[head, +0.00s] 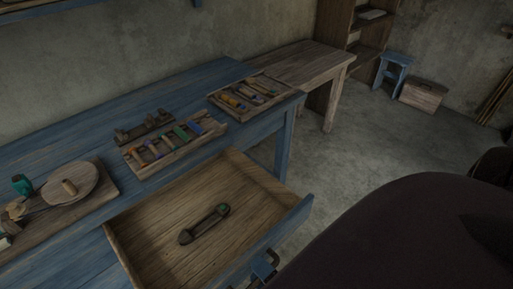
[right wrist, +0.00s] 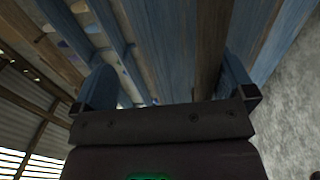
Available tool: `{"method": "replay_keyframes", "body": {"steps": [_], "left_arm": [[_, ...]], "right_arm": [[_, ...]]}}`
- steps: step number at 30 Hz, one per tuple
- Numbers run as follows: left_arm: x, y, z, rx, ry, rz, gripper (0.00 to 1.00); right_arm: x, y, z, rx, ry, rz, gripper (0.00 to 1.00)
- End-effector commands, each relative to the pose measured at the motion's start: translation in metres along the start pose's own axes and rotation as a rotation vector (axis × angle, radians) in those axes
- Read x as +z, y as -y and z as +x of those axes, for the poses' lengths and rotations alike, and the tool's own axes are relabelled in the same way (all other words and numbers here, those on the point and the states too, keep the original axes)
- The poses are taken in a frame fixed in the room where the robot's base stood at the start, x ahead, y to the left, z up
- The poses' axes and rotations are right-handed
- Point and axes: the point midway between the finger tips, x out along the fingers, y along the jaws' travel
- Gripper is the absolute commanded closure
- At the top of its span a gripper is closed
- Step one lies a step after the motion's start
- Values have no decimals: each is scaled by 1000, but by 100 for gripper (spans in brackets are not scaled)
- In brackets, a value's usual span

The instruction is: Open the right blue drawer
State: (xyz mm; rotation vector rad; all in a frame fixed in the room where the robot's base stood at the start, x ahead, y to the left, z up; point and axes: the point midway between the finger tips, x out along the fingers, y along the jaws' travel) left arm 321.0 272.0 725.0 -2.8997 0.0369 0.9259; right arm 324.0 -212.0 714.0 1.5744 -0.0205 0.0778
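The blue drawer (head: 292,215) at the right end of the blue table stands pulled far out in the head view. Its wooden inside shows, and a dark shuttle-like piece (head: 204,224) lies on its floor. My right gripper (head: 264,267) is low at the outer side of the drawer front, close to it; I cannot tell whether it touches. In the right wrist view its two blue fingers (right wrist: 170,78) stand wide apart with nothing seen held between them. The drawer's handle cannot be made out. My left gripper is not in view.
On the blue table (head: 75,133) lie wooden trays of bobbins (head: 178,145) and a board with a round wooden disc (head: 70,184). A wooden bench (head: 300,62), a blue stool (head: 395,62) and a wooden box (head: 423,95) stand farther back. The floor between is clear.

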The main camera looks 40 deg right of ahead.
Motion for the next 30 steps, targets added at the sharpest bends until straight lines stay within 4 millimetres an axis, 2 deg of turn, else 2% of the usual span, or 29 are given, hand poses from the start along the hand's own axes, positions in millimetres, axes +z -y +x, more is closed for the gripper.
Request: {"method": "replay_keyframes", "body": {"steps": [1, 9, 17, 18, 19, 20, 25, 30], "left_arm": [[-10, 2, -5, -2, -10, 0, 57], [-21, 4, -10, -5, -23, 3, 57], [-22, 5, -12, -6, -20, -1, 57], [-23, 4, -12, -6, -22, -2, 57], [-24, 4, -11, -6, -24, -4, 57], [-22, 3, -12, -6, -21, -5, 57], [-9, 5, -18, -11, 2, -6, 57], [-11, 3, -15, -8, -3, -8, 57]], "right_arm": [[1, -72, 29, 157, 3, -1, 18], [0, -125, 30, 153, 1, 4, 18], [-1, -159, 30, 146, 1, 9, 19], [-1, -161, 30, 147, 1, 9, 25], [-1, -164, 31, 148, 1, 8, 50], [-1, -165, 32, 149, 1, 7, 57], [0, -162, 31, 136, 2, 3, 57], [1, -159, 30, 132, 2, 1, 57]]}}
